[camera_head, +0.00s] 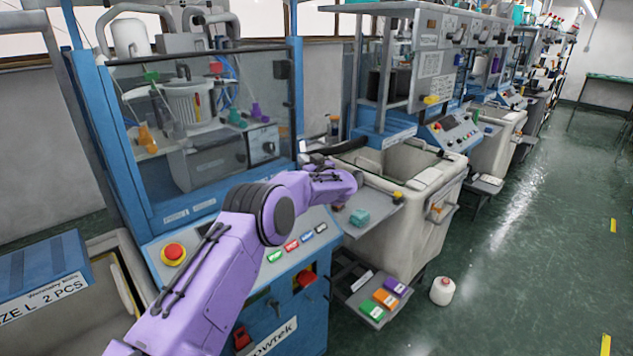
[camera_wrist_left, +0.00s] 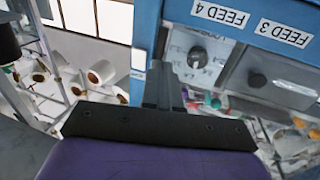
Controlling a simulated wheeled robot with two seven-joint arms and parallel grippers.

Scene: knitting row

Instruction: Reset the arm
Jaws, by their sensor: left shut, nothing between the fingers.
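My left arm (camera_head: 215,270), purple with dark joints, comes in from the lower left and reaches across the front of the blue knitting machine (camera_head: 165,245). Its wrist is beside the machine's right edge. In the left wrist view my left gripper (camera_wrist_left: 163,84) is shut, with its dark fingers together and empty. The fingers point towards a blue frame edge, with upside-down labels FEED 4 and FEED 3 to the right. I cannot tell whether they touch it. My right gripper is in neither view.
A white cone (camera_head: 442,291) sits on the green floor.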

